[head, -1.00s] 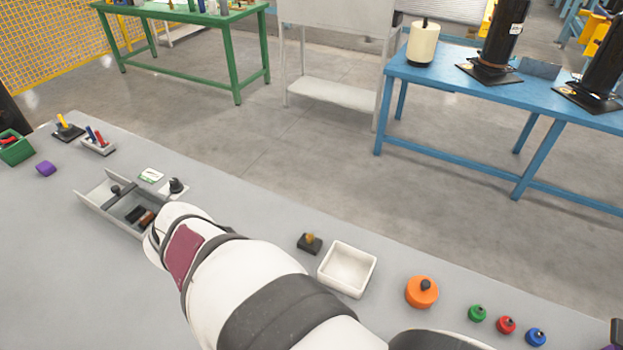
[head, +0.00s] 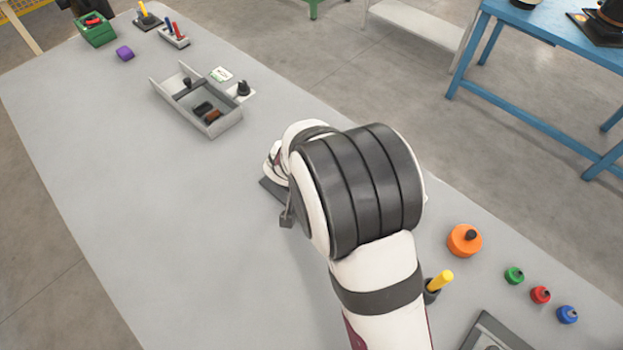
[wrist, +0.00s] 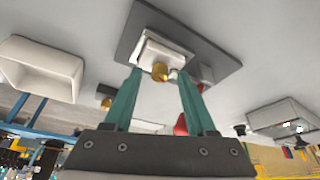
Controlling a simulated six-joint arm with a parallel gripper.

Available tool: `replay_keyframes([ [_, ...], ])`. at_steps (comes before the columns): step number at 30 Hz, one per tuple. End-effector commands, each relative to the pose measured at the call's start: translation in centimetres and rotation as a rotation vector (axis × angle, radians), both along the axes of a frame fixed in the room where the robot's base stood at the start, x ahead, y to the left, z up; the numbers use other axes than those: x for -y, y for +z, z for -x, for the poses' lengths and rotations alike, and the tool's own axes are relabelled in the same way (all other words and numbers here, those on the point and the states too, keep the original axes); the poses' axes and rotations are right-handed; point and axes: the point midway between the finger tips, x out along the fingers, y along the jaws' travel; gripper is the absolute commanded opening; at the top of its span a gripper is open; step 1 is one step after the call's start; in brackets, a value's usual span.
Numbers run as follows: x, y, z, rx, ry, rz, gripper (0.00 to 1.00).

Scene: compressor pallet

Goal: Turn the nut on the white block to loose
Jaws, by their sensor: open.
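In the wrist view, the white block (wrist: 165,48) sits on a dark grey plate (wrist: 214,66). A brass-coloured nut (wrist: 160,71) shows at the block's near side. My gripper (wrist: 158,76) is open, with its two teal fingers apart and pointing toward the block. In the picture the nut lies between the fingertips; I cannot tell whether either finger touches it. In the head view my arm hides the block, the nut and the fingers. Only an edge of the dark plate (head: 271,193) shows beside the arm.
A red part (wrist: 181,125) shows beyond the fingers in the wrist view, with a white tray (wrist: 42,66) to the left. In the head view, a grey divided box (head: 226,124) stands farther back and an orange round part (head: 464,240) lies right. The table's left side is clear.

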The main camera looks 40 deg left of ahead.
Motion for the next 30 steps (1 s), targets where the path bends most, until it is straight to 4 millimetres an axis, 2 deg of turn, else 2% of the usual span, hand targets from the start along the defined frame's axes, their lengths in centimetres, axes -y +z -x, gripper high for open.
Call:
replay_keyframes([
  [2,-0.01,0.03,0.01,0.000,0.000,0.000,0.56],
  [3,-0.01,0.03,0.01,0.000,0.000,0.000,0.53],
  [12,0.00,0.06,0.02,0.000,0.000,0.000,0.00],
  [23,0.03,0.09,-0.01,0.000,0.017,0.001,0.00],
  [30,0.14,0.09,-0.07,0.000,0.132,0.000,0.00],
])
